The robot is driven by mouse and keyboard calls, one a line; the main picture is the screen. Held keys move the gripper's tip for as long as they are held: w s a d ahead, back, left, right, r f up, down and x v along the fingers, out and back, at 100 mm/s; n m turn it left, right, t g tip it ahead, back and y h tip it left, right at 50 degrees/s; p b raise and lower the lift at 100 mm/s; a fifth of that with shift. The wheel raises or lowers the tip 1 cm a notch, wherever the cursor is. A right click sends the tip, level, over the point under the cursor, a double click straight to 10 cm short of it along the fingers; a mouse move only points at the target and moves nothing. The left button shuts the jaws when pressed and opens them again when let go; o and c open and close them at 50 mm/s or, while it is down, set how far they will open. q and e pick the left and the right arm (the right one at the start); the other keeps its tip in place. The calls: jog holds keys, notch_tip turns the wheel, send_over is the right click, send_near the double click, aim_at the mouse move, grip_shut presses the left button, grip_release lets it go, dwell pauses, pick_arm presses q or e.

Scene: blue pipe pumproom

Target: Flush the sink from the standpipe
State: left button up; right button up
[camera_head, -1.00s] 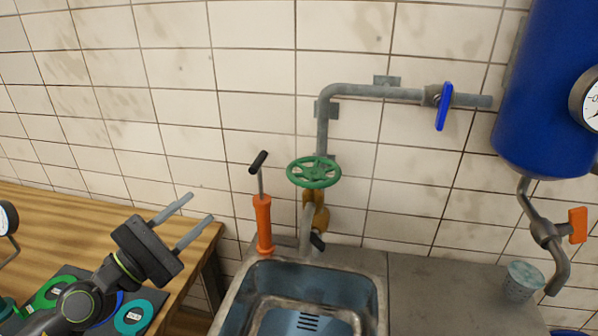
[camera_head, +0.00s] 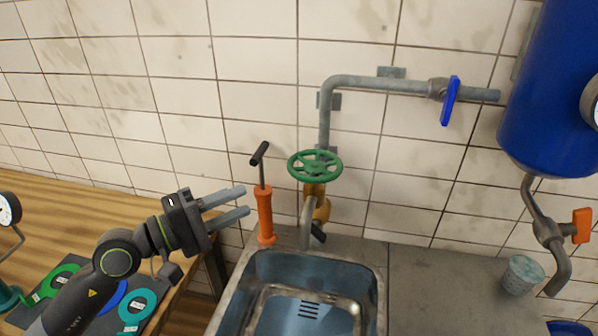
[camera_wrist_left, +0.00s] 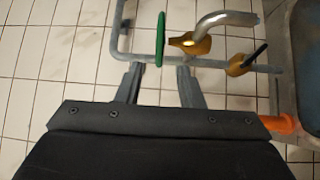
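The standpipe has a green handwheel (camera_head: 315,165) on a brass body (camera_head: 314,196), with a grey spout (camera_head: 306,222) over the sink (camera_head: 372,290) and a small black lever (camera_head: 318,231) low on it. In the left wrist view the handwheel (camera_wrist_left: 160,38) shows edge-on beyond the fingertips. A grey pipe (camera_head: 370,85) with a blue lever (camera_head: 449,101) runs above it. My left gripper (camera_head: 246,201) is open and empty, left of the standpipe, its fingers pointing right toward the orange hand pump (camera_head: 265,216). Its fingers (camera_wrist_left: 158,76) are apart in the wrist view. My right gripper is not in view.
A blue tank (camera_head: 548,90) with an orange-handled valve (camera_head: 581,226) hangs at the right. A cup (camera_head: 522,274) stands on the grey counter (camera_head: 430,290). A wooden bench (camera_head: 70,225) at left holds coloured rings (camera_head: 136,304) and a gauge (camera_head: 8,208).

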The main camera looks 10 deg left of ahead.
aim_at(299, 174)
pick_arm(q)
jog(key=p+x, duration=0.5)
jog(key=x, duration=0.7)
jog(key=shift+w+d+r, duration=0.15)
jog(key=shift+d, duration=0.05)
jog(key=shift+w+d, duration=0.35)
jog(key=shift+d, duration=0.05)
jog(key=shift+c, duration=0.2)
grip_shut()
